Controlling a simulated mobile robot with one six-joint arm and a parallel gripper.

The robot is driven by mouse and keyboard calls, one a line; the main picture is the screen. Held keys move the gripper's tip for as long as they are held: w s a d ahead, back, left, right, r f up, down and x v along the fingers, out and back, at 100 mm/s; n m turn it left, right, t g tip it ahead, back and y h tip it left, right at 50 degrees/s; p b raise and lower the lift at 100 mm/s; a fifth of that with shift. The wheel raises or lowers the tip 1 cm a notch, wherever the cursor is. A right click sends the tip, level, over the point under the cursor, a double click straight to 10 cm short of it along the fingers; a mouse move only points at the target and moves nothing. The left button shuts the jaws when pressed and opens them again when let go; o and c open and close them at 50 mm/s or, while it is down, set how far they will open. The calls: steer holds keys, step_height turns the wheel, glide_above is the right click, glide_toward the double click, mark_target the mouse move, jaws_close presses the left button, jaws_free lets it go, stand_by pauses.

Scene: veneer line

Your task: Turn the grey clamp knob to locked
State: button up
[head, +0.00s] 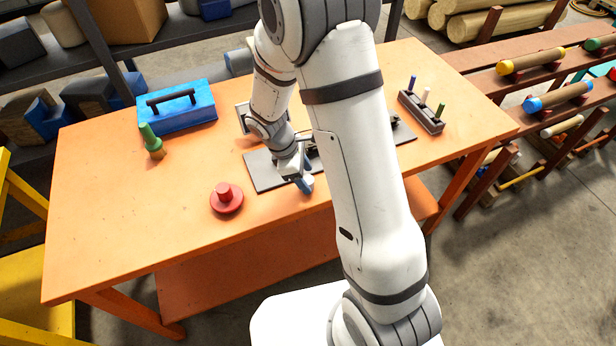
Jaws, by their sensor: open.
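My gripper (304,183) is low over the front edge of a dark grey plate (264,174) on the orange table. Its blue fingertips point down and it is open. I see nothing held between the fingers, though they are small here. The plate reappears at the right of my arm (405,133). Some dark fittings (312,152) on the plate show just beside my wrist. I cannot make out the grey clamp knob or its position; my arm and wrist cover the middle of the plate.
The orange table (120,225) holds a blue toolbox (178,108), a green-topped tool (151,142), a red round knobbed piece (227,198) and a dark holder with upright pegs (421,111). The table's front left is clear. Racks with rollers (530,62) stand at right.

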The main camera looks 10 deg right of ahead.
steer(key=shift+x, duration=1.2)
steer(key=c, duration=1)
